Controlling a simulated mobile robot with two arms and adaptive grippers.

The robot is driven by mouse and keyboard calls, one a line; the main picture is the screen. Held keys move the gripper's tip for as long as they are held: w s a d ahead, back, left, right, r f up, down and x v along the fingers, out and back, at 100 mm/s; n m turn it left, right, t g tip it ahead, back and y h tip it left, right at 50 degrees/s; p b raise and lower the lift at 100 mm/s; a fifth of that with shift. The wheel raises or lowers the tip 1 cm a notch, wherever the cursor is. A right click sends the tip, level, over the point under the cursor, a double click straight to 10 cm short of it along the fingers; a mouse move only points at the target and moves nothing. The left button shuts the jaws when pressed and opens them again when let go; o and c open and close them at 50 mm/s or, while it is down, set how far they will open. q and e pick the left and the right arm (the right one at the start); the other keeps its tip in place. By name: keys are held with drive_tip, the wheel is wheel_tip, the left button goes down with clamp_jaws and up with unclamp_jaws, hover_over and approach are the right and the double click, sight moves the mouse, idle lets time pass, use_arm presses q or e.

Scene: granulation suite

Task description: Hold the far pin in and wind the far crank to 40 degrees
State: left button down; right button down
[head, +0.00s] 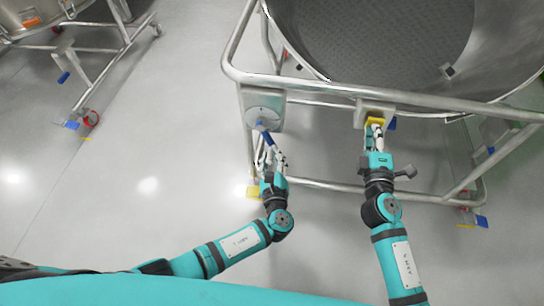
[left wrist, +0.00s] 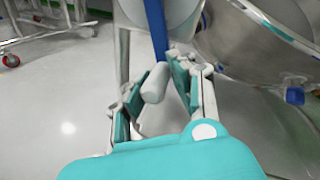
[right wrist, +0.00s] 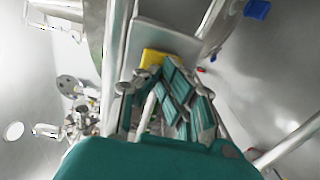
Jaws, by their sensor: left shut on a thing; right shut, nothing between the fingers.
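The crank is a blue arm (head: 266,135) on a round grey dial (head: 264,114) at the left of the vessel frame; the blue arm (left wrist: 155,25) runs down from the top of the left wrist view. My left gripper (head: 270,157) is shut on the crank's grey handle (left wrist: 155,83), which lies between its fingers. The yellow pin (head: 376,121) sits at a grey bracket on the front rail. My right gripper (head: 374,137) is shut and empty, its fingertips up at the yellow pin (right wrist: 152,58); whether the pin is pressed in I cannot tell.
A large steel vessel (head: 375,40) with a perforated floor stands in a tubular frame (head: 330,90), its rails close to both hands. Blue and yellow caster parts (head: 467,217) are low at right. Another wheeled frame (head: 110,55) stands at top left. The floor at left is clear.

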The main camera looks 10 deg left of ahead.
use_arm(q)
drive_tip(key=shift+w+a+r, duration=0.3)
drive_tip(key=shift+r, duration=0.15)
use_arm(e)
drive_tip(key=shift+r, duration=0.1)
drive_tip(key=s, duration=0.8)
idle(0.3)
idle(0.3)
use_arm(q)
drive_tip(key=c, duration=1.4)
unclamp_jaws()
drive_tip(key=o, duration=0.4)
drive_tip(key=shift+s+f, duration=0.1)
drive_tip(key=shift+f, duration=0.05)
drive_tip(key=shift+o, duration=0.2)
drive_tip(key=shift+d, duration=0.1)
drive_tip(key=shift+s+f, duration=0.1)
drive_tip(key=a+v, duration=0.2)
drive_tip(key=v, duration=0.7)
drive_tip(key=shift+s+f, duration=0.35)
drive_tip(key=shift+s, duration=0.3)
